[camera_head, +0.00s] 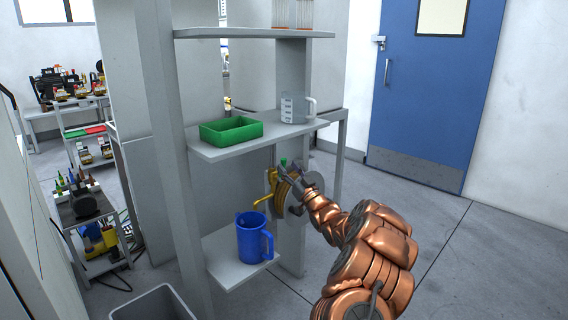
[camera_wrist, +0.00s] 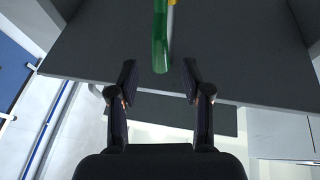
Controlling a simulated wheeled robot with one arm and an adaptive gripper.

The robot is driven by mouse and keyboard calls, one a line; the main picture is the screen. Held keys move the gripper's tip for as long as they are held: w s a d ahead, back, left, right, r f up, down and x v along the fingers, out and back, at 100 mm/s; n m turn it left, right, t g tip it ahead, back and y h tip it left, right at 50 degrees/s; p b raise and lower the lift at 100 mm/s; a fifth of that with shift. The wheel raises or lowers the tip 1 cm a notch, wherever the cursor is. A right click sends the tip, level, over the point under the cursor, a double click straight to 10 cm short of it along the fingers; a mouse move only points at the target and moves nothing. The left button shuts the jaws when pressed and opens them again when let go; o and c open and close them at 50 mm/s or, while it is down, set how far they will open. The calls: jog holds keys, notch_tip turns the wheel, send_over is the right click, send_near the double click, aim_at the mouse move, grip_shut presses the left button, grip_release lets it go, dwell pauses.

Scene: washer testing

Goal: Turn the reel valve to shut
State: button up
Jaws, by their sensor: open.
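The reel valve shows in the wrist view as a green handle (camera_wrist: 160,40) with a bit of yellow (camera_wrist: 172,3) at its top. In the head view a small green tip (camera_head: 284,162) shows above a yellow reel (camera_head: 283,192), with a yellow spout (camera_head: 262,200) to its left. My gripper (camera_wrist: 160,82) is open in the wrist view. The handle's lower end lies above and between its two fingertips, with visible space on both sides. In the head view my gripper (camera_head: 290,172) is beside the reel and partly hides it. I cannot tell if it touches the handle.
A blue jug (camera_head: 252,240) stands on the lower shelf (camera_head: 225,262). A rack post (camera_head: 165,150) stands at left. The floor (camera_head: 480,260) at right is clear.

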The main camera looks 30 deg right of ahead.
aim_at(285, 164)
jog(key=shift+x, duration=2)
jog(key=shift+c, duration=0.3)
grip_shut()
